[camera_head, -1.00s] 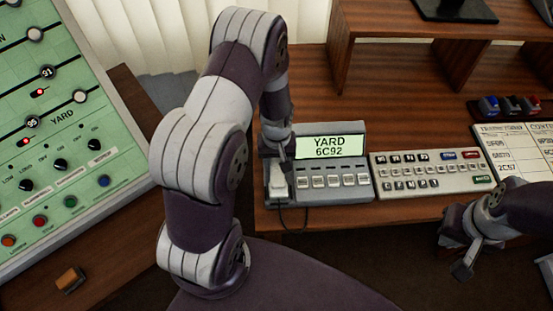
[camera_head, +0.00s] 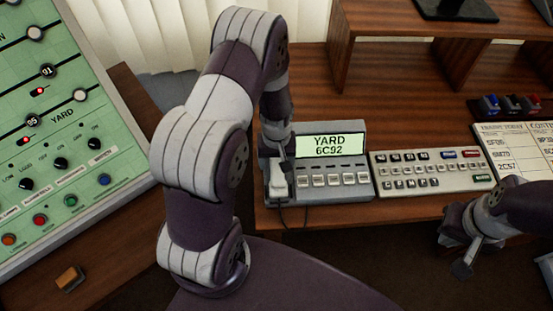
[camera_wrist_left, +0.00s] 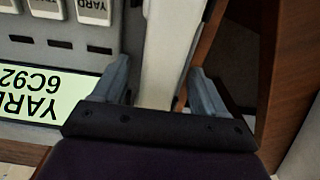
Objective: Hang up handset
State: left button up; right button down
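The pale handset (camera_head: 277,185) lies at the left end of the grey phone console (camera_head: 333,190), whose green screen reads "YARD 6C92". A dark cord hangs from its near end. My left gripper (camera_head: 279,163) is over the far part of the handset. In the left wrist view the handset (camera_wrist_left: 168,50) runs between the two grey fingers of my left gripper (camera_wrist_left: 158,88). The fingers stand apart, with a visible gap on the screen side; the other finger is close to the handset, and contact cannot be told. My right gripper (camera_head: 465,265) hangs low at the right, away from the console.
A button keypad (camera_head: 432,172) stands just right of the console. Paper sheets (camera_head: 510,150) and colored switches (camera_head: 510,103) are farther right. A green control panel (camera_head: 60,140) slopes at the left. A wooden shelf (camera_head: 390,60) stands behind. Bare desk lies between shelf and console.

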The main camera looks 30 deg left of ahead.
pick_arm(q)
notch_tip(320, 180, up, 13)
jog(key=shift+f, duration=0.15)
dwell(0.5)
jog(key=s+d+r+m+t, duration=0.1)
jog(key=s+d+r+m, duration=0.4)
jog(key=s, duration=0.3)
jog(key=shift+s+d+m, duration=0.2)
jog(key=shift+s+m, duration=0.2)
jog(key=shift+m, duration=0.4)
